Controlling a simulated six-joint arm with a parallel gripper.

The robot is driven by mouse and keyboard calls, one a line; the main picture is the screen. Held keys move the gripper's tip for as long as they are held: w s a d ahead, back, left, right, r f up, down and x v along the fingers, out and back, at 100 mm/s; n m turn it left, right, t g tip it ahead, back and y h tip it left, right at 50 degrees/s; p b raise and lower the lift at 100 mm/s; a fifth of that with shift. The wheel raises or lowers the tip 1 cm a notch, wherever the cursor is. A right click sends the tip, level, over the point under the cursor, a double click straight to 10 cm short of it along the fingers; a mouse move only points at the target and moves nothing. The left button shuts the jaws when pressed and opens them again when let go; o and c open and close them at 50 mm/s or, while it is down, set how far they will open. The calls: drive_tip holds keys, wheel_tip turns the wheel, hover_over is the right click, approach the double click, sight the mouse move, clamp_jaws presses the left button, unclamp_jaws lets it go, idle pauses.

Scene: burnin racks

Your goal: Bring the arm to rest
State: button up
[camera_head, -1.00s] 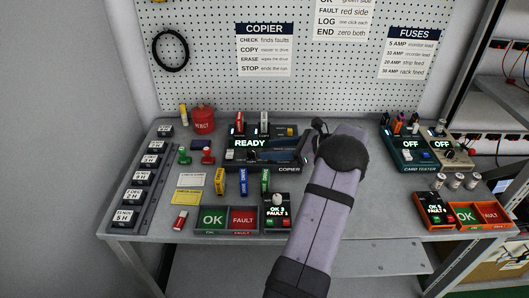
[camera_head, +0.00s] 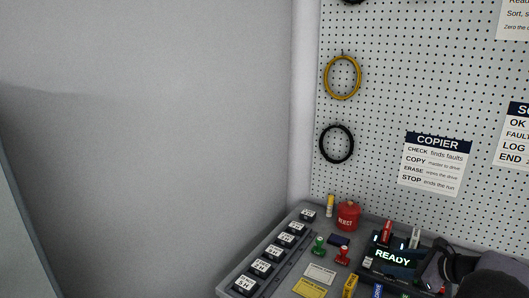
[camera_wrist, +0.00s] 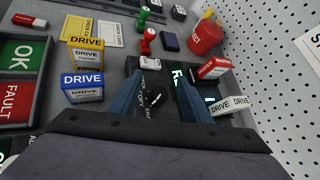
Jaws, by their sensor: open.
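My gripper (camera_wrist: 160,78) is open in the wrist view, its two blue fingers apart with nothing held between them. It points down at the copier, whose dark body shows between and beyond the fingers. In the head view my dark wrist is at the lower right corner, beside the copier, whose screen (camera_head: 393,258) reads READY. The fingers are not clear in the head view. In the wrist view a yellow drive box (camera_wrist: 86,54) and a blue drive box (camera_wrist: 82,87) stand left of the fingers. Red (camera_wrist: 214,68) and white (camera_wrist: 229,105) master sticks stand at the right.
A red reject pot (camera_head: 347,216) stands at the bench's back. A row of black hour-labelled blocks (camera_head: 274,252) lines the left edge. Green (camera_wrist: 142,18) and red (camera_wrist: 147,41) stamps stand near the copier. The OK tray (camera_wrist: 22,57) is at left. The pegboard (camera_head: 400,90) rises behind.

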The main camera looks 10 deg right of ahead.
drive_tip(key=w+a+r+n+h+b, duration=0.25)
drive_tip(key=w+a+n, duration=0.2)
drive_tip(key=a, duration=0.45)
drive_tip(key=s+a+f+n+g+p, duration=0.1)
drive_tip(key=s+a+n+g+p, duration=0.1)
drive_tip(key=a, duration=0.5)
drive_tip(key=s+a+f+n+g+y+p, duration=0.1)
drive_tip(key=s+a+n+g+p, duration=0.1)
drive_tip(key=s+a+n, duration=0.3)
drive_tip(key=s+a+f+n+g+p, duration=0.1)
drive_tip(key=s+a+n+g+p, duration=0.1)
drive_tip(key=a+n, duration=0.4)
drive_tip(key=shift+s+a+f+g, duration=0.1)
drive_tip(key=shift+s+a, duration=0.2)
drive_tip(key=shift+a, duration=0.3)
drive_tip(key=shift+s+a+g, duration=0.1)
drive_tip(key=shift+s+a, duration=0.2)
drive_tip(key=shift+a, duration=0.35)
drive_tip(key=shift+s+a+f+g, duration=0.1)
drive_tip(key=shift+s+a, duration=0.2)
drive_tip(key=shift+a, duration=0.3)
drive_tip(key=s+a+f+n+g+h+p, duration=0.1)
drive_tip(key=s+a+n+g, duration=0.1)
drive_tip(key=s+n, duration=0.3)
drive_tip(key=s+a+f+n+g+h+p, duration=0.1)
drive_tip(key=s+a+n+g+p, duration=0.1)
drive_tip(key=s+n, duration=0.4)
drive_tip(key=s+a, duration=0.1)
drive_tip(key=s, duration=0.4)
